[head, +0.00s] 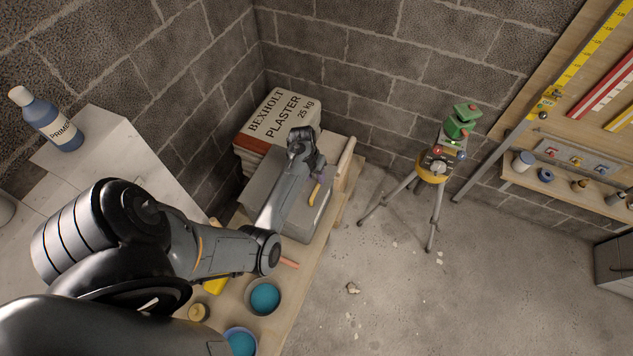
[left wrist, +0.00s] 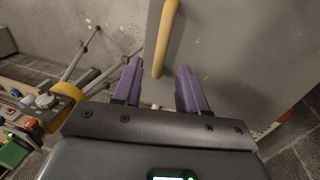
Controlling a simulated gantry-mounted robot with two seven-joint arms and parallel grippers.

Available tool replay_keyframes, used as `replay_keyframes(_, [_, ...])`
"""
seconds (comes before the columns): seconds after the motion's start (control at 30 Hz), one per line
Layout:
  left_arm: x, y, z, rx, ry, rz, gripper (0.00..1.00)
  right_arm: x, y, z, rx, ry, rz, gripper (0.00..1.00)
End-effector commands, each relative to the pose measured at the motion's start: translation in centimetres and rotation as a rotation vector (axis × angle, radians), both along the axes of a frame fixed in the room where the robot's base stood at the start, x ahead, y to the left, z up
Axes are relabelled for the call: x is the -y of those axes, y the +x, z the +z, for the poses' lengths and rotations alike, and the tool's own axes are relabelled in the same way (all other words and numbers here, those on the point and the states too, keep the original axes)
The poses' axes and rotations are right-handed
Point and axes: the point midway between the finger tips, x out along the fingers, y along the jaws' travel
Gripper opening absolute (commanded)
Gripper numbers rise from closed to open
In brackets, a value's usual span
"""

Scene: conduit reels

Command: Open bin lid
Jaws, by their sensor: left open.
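The grey bin (head: 310,222) stands on the wooden bench near the wall corner, partly hidden behind my left arm. Its yellow handle (head: 315,193) shows just below my left gripper (head: 319,172). In the left wrist view, the purple fingers of my left gripper (left wrist: 159,69) are apart, with nothing gripped. The near end of the yellow handle (left wrist: 165,40) shows between the fingertips, against the flat grey bin surface (left wrist: 235,50). I cannot tell how much depth separates handle and fingers. My right gripper is not in view.
Plaster bags (head: 278,118) are stacked behind the bin. Buckets with blue contents (head: 264,297) stand at the bench's near end. A primer bottle (head: 50,120) stands on a pale block. A tripod instrument (head: 437,165) stands on the floor to the right; the floor between is mostly clear.

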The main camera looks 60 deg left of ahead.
Motion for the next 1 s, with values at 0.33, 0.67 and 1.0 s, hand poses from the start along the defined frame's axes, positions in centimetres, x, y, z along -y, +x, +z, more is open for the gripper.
replay_keyframes(0.33, [0.6,0.4,-3.4,0.000,0.000,0.000,0.42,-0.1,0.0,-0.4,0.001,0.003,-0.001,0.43])
replay_keyframes(0.67, [0.6,0.5,-3.7,0.001,0.001,-0.001,0.42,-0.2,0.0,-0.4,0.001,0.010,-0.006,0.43])
replay_keyframes(1.0, [0.6,0.5,-3.7,0.000,0.000,-0.001,0.00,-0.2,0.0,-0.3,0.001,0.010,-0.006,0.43])
